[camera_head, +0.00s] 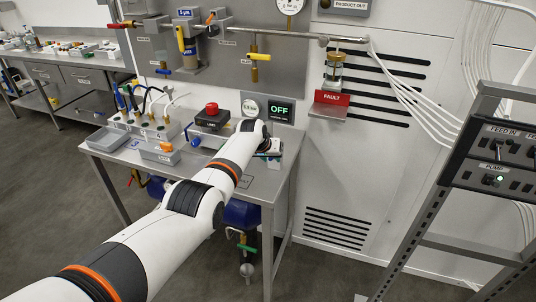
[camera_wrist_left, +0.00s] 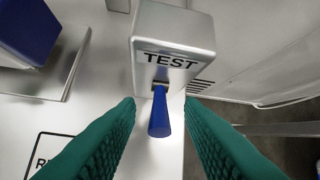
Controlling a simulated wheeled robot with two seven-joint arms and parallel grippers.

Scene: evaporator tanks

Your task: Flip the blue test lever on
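The blue test lever (camera_wrist_left: 159,115) sticks out of a slot in the front of a grey box marked TEST (camera_wrist_left: 172,30) in the left wrist view. It points toward the camera and down in the picture. My left gripper (camera_wrist_left: 160,102) has its two green fingers apart, one on each side of the lever, with a visible gap to both. In the head view my left arm reaches over the right end of the steel table (camera_head: 235,183); its wrist hides the lever and most of the box there. My right gripper does not show.
A display reading OFF (camera_head: 280,110) stands behind my left wrist. A blue object (camera_wrist_left: 30,30) lies left of the TEST box. A rack (camera_head: 430,200) stands at right.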

